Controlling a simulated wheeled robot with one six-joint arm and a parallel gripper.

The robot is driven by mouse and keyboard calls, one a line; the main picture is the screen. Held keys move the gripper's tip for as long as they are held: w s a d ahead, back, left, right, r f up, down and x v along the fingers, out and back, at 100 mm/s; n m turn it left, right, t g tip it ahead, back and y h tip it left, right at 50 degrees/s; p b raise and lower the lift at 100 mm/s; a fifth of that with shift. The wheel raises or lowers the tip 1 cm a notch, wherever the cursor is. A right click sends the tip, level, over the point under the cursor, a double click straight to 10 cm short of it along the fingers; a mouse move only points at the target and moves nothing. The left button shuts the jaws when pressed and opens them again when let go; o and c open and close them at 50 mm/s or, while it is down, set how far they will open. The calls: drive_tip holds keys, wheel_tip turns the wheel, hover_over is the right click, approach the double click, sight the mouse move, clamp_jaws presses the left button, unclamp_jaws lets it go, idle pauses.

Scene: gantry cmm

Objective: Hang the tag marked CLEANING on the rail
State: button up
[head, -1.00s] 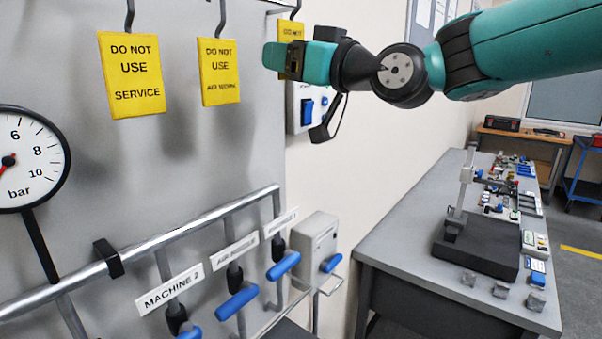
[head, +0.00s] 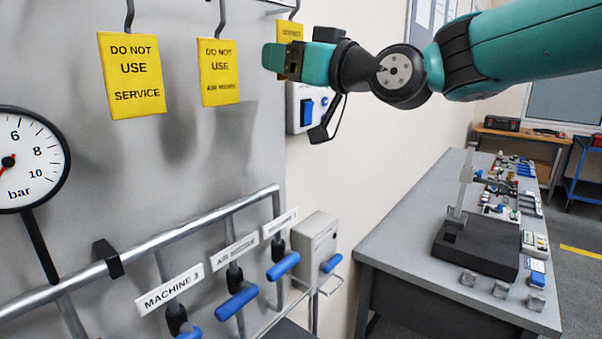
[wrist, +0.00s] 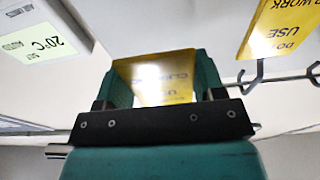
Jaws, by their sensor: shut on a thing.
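My gripper (head: 288,61) is at the upper middle of the head view, beside the panel's right edge. It is shut on a yellow tag (head: 290,30), which is largely hidden behind the fingers there. In the wrist view the held tag (wrist: 155,80) sits between the fingers, its blurred, upside-down lettering seeming to read CLEANING. A dark hook (head: 296,9) comes down just above the held tag; I cannot tell whether they touch. Two other yellow tags hang to the left: one marked SERVICE (head: 131,76) and one with a blurred last line (head: 219,72).
Below, a metal pipe (head: 190,236) with blue-handled valves (head: 237,301) crosses the panel. A pressure gauge (head: 30,160) is at the left. A switch box (head: 308,108) is on the wall under my gripper. A grey bench (head: 400,240) stands at the right.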

drive_tip(key=f, duration=0.1)
drive_tip(key=w+a+f, duration=0.1)
drive_tip(key=a+f, duration=0.1)
drive_tip(key=shift+w, duration=0.25)
